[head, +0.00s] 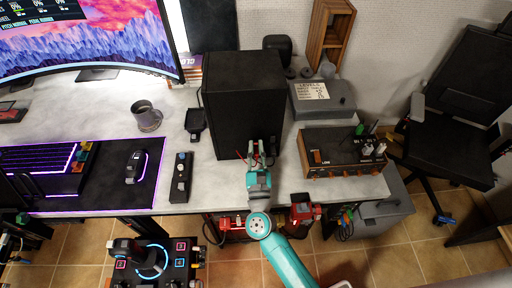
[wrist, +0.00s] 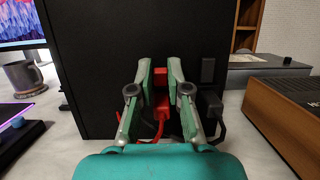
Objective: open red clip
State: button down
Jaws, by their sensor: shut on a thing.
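My gripper (head: 260,153) is at the front face of the black box (head: 243,95) on the desk. In the wrist view my gripper (wrist: 160,68) has its two green fingers on either side of a red clip (wrist: 161,98), shut on it. The clip looks like a small plug against the box face, with a red cable (wrist: 160,130) running down from it. The fingers hide the clip's sides. In the head view only small red bits show around the fingertips.
A black plug with a cable (wrist: 209,98) sits close right of my fingers. A wooden-sided unit (head: 342,152) stands to the right. A mug (head: 147,117) and a black mouse (head: 135,166) are to the left. Red clamps (head: 304,209) hang at the desk's front edge.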

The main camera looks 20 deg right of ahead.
jog(key=shift+s+f+t, duration=0.1)
jog(key=shift+f+t, duration=0.1)
jog(key=shift+t, duration=0.3)
jog(key=c, duration=1.1)
grip_release()
jog(key=shift+a, duration=0.1)
jog(key=shift+s, duration=0.1)
jog(key=v, duration=1.1)
jog(key=shift+s+a+f, duration=0.2)
jog(key=shift+s, duration=0.15)
